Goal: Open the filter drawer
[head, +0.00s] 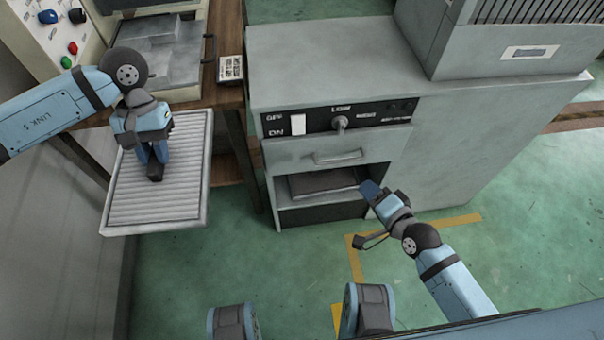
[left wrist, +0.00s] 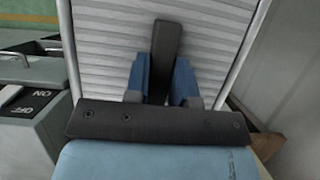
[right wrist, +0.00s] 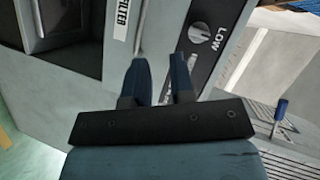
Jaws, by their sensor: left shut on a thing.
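A grey cabinet (head: 470,160) carries a drawer front (head: 290,153) with a bar handle (head: 338,157), under a black control panel. In the right wrist view a white label reading FILTER (right wrist: 122,20) shows near my right gripper. My right gripper (head: 372,192) is in front of the cabinet, below and right of the handle. In its wrist view (right wrist: 159,80) the fingers are apart with nothing clearly between them. My left gripper (head: 156,165) is shut on a dark bar-like thing (left wrist: 166,45) over a ribbed tray (head: 120,215).
Below the drawer front is an open compartment with a dark slab (head: 320,183). The panel has a white switch (head: 298,125) and a knob (head: 340,123), also in the right wrist view (right wrist: 199,33). A machine with coloured buttons (head: 47,17) stands left. Green floor ahead is clear.

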